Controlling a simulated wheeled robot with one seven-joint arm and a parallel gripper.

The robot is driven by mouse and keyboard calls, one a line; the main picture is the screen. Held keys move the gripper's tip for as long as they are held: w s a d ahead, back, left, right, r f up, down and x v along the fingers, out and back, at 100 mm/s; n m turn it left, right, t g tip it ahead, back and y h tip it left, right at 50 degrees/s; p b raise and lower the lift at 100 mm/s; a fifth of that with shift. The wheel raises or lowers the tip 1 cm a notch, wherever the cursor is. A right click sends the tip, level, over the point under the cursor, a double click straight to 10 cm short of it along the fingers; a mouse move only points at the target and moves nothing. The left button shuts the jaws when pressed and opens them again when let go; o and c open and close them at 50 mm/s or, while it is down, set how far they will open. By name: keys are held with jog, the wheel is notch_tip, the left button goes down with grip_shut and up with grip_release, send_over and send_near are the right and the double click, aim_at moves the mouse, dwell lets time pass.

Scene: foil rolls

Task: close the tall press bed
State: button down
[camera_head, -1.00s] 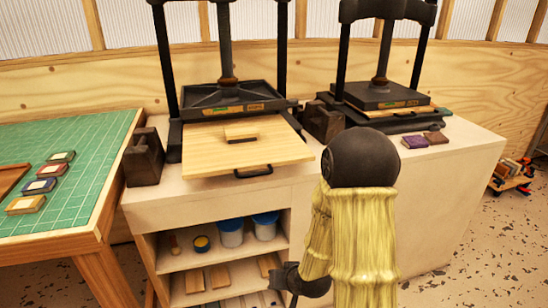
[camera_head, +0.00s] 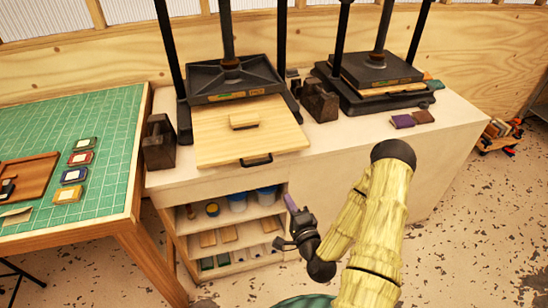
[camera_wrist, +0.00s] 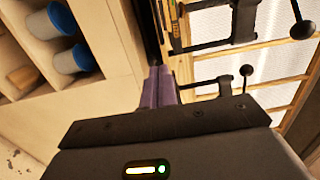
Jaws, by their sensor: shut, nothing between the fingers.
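The left press, which looks the taller, has its pale wooden bed (camera_head: 225,142) slid out toward me beyond its black platen (camera_head: 240,80). A small wooden block (camera_head: 244,120) lies on the bed, and a black handle (camera_head: 256,160) is on its front edge. My gripper (camera_head: 291,203) is in front of the cabinet, below and right of the handle, apart from it. Its purple fingers point up and are shut and empty; they also show in the wrist view (camera_wrist: 160,86). The handle is not clearly identifiable in the wrist view.
The right press (camera_head: 375,85) has its bed under the platen. Dark weights (camera_head: 319,103) stand between the presses. Open shelves (camera_head: 235,215) with blue-lidded jars lie beside my gripper. A green-topped table (camera_head: 70,140) stands at left.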

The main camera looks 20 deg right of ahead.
jog(key=shift+w+b, duration=0.1)
jog(key=shift+b, duration=0.2)
jog(key=w+b, duration=0.9)
jog(key=w, duration=0.4)
jog(key=shift+w+a+r, duration=0.4)
dwell(0.7)
